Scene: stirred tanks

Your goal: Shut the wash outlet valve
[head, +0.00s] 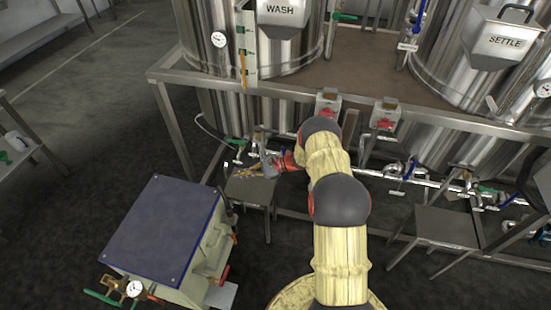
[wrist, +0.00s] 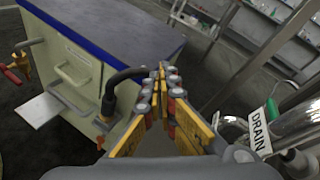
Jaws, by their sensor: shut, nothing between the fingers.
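The steel tank marked WASH (head: 279,65) stands on a raised frame at the upper middle of the head view. Below it are pipe fittings (head: 259,134) and a small green handle (head: 238,142), just above my gripper (head: 243,172). I cannot tell which fitting is the wash outlet valve; my arm hides part of this area. In the wrist view my gripper (wrist: 162,72) has its yellow fingers together and empty. There, a DRAIN tag (wrist: 259,131) hangs on a steel pipe at the lower right, with a green handle (wrist: 234,121) beside it, apart from my fingers.
A cabinet with a blue top (head: 163,230) stands left of my arm; a black hose curves from its side (wrist: 122,76). A small steel stand (head: 250,188) is under my gripper. The SETTLE tank (head: 462,70) is at right. Red switch boxes (head: 328,105) hang from the frame.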

